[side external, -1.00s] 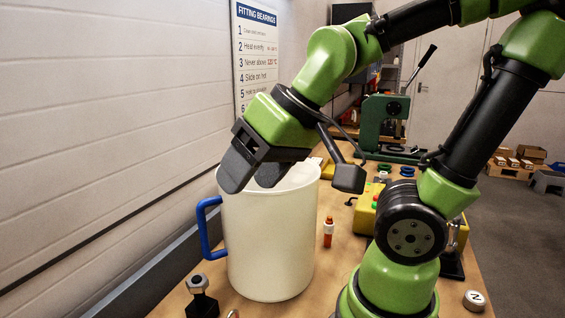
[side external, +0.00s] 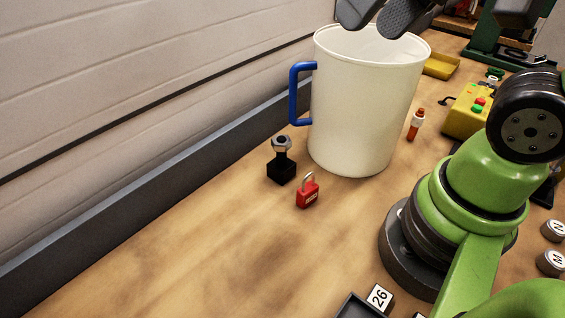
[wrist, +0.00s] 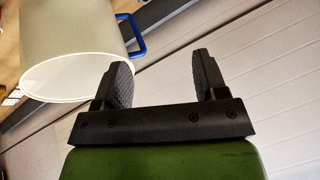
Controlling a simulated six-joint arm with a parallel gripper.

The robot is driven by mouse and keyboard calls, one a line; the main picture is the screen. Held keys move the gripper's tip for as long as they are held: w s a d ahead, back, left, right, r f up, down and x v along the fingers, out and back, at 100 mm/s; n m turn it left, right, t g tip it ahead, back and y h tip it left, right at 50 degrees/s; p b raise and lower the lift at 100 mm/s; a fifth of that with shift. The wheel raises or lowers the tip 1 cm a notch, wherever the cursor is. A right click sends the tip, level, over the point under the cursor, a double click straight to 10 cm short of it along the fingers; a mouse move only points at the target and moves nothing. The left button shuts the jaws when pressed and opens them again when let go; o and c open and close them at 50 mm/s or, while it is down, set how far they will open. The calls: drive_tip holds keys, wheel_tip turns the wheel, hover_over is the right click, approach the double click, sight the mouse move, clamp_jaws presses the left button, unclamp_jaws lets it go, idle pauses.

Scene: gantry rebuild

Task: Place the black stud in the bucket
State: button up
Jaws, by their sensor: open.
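The bucket (side external: 365,110) is a tall cream-white container with a blue handle (side external: 296,92) on its left, standing upright on the bench. In the wrist view the bucket (wrist: 75,40) is at the upper left with its mouth showing. My gripper (side external: 377,20) is at the top edge of the side view, its fingers over the bucket's mouth. In the wrist view my gripper (wrist: 163,75) is open, with nothing between its fingers. A black block with a grey hex nut on top (side external: 282,163) stands left of the bucket; I cannot tell if it is the black stud. The bucket's floor is hidden.
A red padlock (side external: 308,191) lies in front of the bucket. An orange-red marker-like item (side external: 416,124) stands right of it, near a yellow control box (side external: 468,112). A dark tray (side external: 358,307) is at the bottom edge. The bench at front left is clear.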

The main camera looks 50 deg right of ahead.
drive_tip(key=w+f+n+g, duration=0.2)
drive_tip(key=w+f+g, duration=0.25)
drive_tip(key=w, duration=0.45)
drive_tip(key=n+g+h, duration=0.1)
drive_tip(key=g+h, duration=0.1)
drive_tip(key=g, duration=0.1)
approach(281, 138)
drive_tip(key=shift+s+t, duration=0.25)
drive_tip(key=shift+s, duration=0.15)
drive_tip(key=f, duration=1)
drive_tip(key=shift+s+d+f, duration=0.1)
drive_tip(key=shift+s+f, duration=0.1)
drive_tip(key=shift+s, duration=0.2)
clamp_jaws()
